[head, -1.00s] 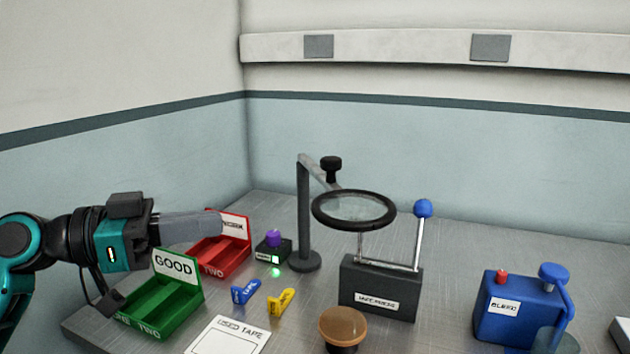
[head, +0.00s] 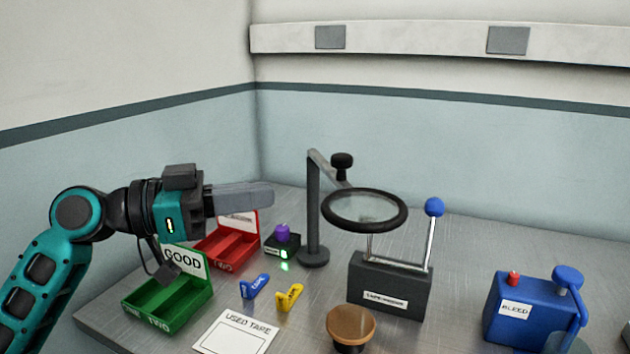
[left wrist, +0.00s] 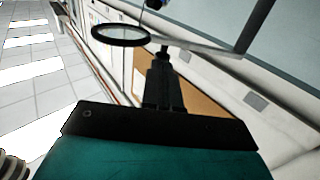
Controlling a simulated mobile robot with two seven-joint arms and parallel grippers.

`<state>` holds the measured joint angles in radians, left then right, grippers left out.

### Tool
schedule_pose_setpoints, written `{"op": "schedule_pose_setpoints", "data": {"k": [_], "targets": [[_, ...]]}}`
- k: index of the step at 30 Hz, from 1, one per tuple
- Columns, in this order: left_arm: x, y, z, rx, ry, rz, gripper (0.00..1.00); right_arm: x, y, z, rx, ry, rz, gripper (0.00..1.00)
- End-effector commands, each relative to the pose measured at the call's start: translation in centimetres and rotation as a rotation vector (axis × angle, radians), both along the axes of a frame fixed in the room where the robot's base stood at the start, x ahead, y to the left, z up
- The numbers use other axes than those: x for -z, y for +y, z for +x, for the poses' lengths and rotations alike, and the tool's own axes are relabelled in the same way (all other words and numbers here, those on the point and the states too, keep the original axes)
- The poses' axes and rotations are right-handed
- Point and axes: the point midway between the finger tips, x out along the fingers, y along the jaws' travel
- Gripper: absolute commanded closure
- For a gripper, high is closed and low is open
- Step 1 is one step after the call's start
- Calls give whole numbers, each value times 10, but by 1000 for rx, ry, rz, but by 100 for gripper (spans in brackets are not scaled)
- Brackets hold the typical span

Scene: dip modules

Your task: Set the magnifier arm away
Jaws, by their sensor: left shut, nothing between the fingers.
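The magnifier arm (head: 326,164) is a grey post on a round base with a bent arm, a black knob (head: 342,161) and a black-rimmed lens (head: 365,208). The lens hangs over the dark box with a blue-tipped lever. In the left wrist view the lens ring (left wrist: 121,35) shows near the top, with the arm to its right. My left gripper (head: 270,195) is shut and empty, raised above the red tray and left of the post, apart from it. Its shut fingers (left wrist: 163,75) show in the left wrist view. My right gripper is not in view.
A green GOOD tray (head: 165,295) and a red tray (head: 228,248) stand at left. A small purple-topped device (head: 282,242), blue and yellow clips, a USED TAPE card (head: 235,333) and a brown round knob (head: 351,324) lie nearby. The blue BLEED dispenser (head: 515,310) stands at right.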

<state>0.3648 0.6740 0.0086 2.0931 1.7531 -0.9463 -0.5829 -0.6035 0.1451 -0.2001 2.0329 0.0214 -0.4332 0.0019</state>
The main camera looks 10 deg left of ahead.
Motion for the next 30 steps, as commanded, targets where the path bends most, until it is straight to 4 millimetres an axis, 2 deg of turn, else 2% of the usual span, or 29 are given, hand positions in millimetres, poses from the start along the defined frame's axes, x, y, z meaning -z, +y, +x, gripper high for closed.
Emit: {"op": "schedule_pose_setpoints", "data": {"k": [6, 12, 18, 30], "targets": [[-3, -40, 21, 2, -1, -3, 100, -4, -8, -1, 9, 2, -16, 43], [-2, -65, 35, 0, 0, -1, 100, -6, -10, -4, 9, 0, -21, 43], [0, -74, 40, -1, 0, 0, 100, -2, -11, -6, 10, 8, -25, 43], [0, -75, 41, -2, 1, 0, 100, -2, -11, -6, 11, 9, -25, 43]]}}
